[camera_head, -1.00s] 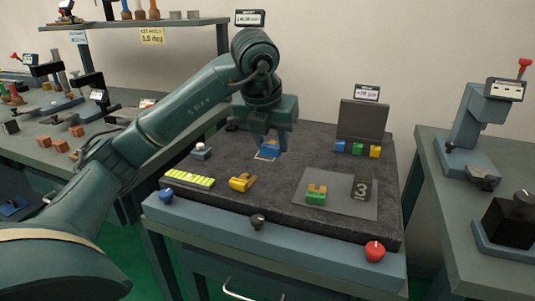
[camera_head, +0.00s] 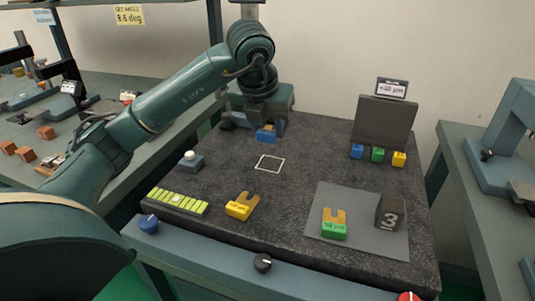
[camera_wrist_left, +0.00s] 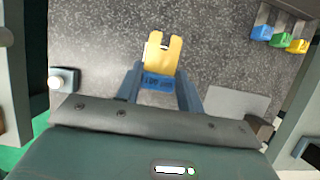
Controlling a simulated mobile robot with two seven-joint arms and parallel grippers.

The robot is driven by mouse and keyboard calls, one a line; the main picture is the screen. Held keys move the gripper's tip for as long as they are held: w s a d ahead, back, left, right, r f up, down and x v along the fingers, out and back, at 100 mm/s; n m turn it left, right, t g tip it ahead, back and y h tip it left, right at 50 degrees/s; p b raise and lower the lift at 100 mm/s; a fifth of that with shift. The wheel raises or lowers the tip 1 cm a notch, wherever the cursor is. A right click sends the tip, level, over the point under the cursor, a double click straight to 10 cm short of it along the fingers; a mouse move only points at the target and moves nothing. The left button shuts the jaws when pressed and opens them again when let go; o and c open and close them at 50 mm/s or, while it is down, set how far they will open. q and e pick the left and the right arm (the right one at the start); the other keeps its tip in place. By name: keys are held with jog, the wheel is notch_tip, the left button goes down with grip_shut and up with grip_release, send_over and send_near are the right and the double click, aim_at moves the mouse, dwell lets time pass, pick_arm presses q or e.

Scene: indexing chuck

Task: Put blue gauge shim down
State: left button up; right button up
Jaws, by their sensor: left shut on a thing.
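The blue gauge shim (camera_head: 266,135) is a forked brass plate with a blue grip block. My left gripper (camera_head: 263,128) is shut on it towards the back of the dark granite plate (camera_head: 300,160). In the left wrist view, the shim's blue block (camera_wrist_left: 157,84) sits between the two fingers, and its brass fork (camera_wrist_left: 162,52) points away from the palm. I cannot tell whether the shim touches the granite. A white outlined square (camera_head: 270,163) on the granite is bare, in front of the gripper. My right gripper is not in view.
A yellow shim (camera_head: 240,206) lies on the front left granite. A green shim (camera_head: 334,229) and a block marked 3 (camera_head: 390,212) are on a grey mat (camera_head: 365,247). A button box (camera_head: 190,162) stands left. A rack (camera_head: 385,122) with coloured blocks stands back right.

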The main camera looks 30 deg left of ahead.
aim_at(265, 137)
pick_arm(q)
notch_tip(265, 137, down, 3)
jog(key=shift+s+f, duration=0.1)
jog(key=shift+s, duration=0.05)
jog(key=shift+f, duration=0.6)
notch_tip(265, 137, down, 3)
jog(key=shift+f, duration=0.1)
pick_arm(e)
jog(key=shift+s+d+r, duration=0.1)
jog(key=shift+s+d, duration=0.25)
pick_arm(q)
jog(key=shift+f+b, duration=0.15)
jog(key=shift+b, duration=0.25)
jog(key=o, duration=1)
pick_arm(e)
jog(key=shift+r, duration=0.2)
